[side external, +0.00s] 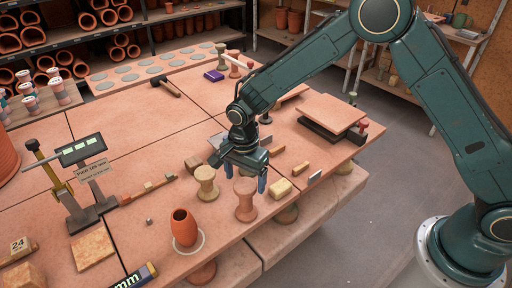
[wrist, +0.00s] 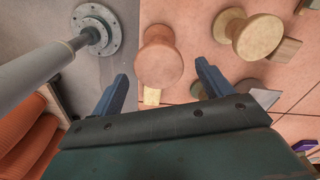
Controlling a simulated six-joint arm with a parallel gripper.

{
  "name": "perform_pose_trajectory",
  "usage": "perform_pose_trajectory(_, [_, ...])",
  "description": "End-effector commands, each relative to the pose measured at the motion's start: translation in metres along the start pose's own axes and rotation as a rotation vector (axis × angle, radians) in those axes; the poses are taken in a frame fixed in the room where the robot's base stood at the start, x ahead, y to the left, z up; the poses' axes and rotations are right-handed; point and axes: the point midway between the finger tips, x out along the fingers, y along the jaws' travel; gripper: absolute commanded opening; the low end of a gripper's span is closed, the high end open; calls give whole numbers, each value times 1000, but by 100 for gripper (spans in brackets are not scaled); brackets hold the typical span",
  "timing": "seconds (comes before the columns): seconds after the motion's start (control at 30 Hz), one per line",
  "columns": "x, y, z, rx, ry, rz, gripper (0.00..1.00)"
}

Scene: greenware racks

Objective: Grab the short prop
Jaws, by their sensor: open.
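Two spool-shaped props stand upright on the terracotta-coloured work surface: a reddish one (side external: 245,204) and a tan one (side external: 206,184) to its left. They look close in height, and I cannot tell surely which is the short one. My gripper (side external: 246,178) is open and empty, above and just behind the reddish prop in the side view. In the wrist view, the reddish prop (wrist: 159,60) shows ahead of the gap between my fingertips (wrist: 162,76), not gripped. The tan prop (wrist: 256,37) is to the right of the fingers there.
An orange vase (side external: 185,228) stands on a pale disc left of the reddish prop. A small yellowish block (side external: 280,188) lies close to its right. A raised slab (side external: 330,112) is at the right.

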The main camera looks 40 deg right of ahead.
Motion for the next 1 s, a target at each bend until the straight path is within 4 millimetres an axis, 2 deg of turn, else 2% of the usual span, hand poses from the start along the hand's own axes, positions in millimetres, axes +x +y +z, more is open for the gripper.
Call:
perform_pose_trajectory(0.13, [15, 0, 0, 0, 0, 2, 79])
perform_pose_trajectory(0.57, [26, 1, 1, 0, 0, 1, 79])
perform_pose_trajectory(1.0, [69, 1, 4, 0, 0, 0, 79])
